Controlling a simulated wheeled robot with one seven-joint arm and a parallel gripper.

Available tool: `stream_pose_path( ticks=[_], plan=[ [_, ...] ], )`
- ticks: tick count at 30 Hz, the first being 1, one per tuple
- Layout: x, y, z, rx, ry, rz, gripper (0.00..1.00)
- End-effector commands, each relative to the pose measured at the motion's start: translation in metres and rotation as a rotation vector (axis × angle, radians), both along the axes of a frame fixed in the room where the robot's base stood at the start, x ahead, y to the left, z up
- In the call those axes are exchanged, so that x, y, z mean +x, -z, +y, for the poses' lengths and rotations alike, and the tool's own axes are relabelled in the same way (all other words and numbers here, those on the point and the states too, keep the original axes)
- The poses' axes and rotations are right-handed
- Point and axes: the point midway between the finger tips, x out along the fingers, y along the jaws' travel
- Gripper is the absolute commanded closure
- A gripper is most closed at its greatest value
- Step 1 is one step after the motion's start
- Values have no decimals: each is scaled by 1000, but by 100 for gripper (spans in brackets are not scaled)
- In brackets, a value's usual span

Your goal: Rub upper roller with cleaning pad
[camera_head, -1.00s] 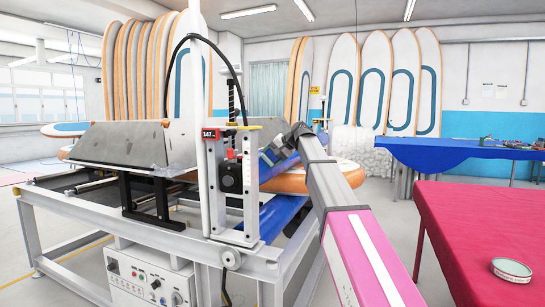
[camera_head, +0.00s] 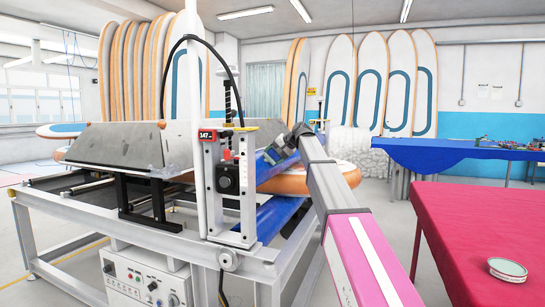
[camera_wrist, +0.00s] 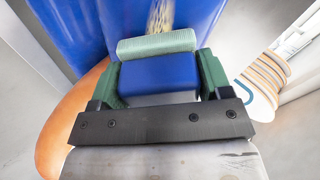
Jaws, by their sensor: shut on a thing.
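My gripper (camera_wrist: 158,84) is shut on the cleaning pad, a blue block with a pale green ribbed face (camera_wrist: 157,43). Its green fingers clasp the block from both sides. In the wrist view the blue upper roller (camera_wrist: 200,18) lies just beyond the pad, with a tan speckled patch of dirt at the top middle. Whether the pad touches the roller cannot be told. A lower blue surface (camera_head: 272,214) slopes beneath.
The machine's white frame and upright (camera_head: 235,180) stand close left of my arm. An orange-edged board (camera_head: 345,173) lies behind it. A red table (camera_head: 480,225) with a round tin (camera_head: 507,269) is at right. Boards lean along the back wall.

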Motion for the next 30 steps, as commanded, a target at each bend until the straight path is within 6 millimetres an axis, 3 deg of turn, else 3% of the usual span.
stream_pose_path(
  ticks=[30],
  plan=[
    [49,0,-17,0,0,0,47]
  ],
)
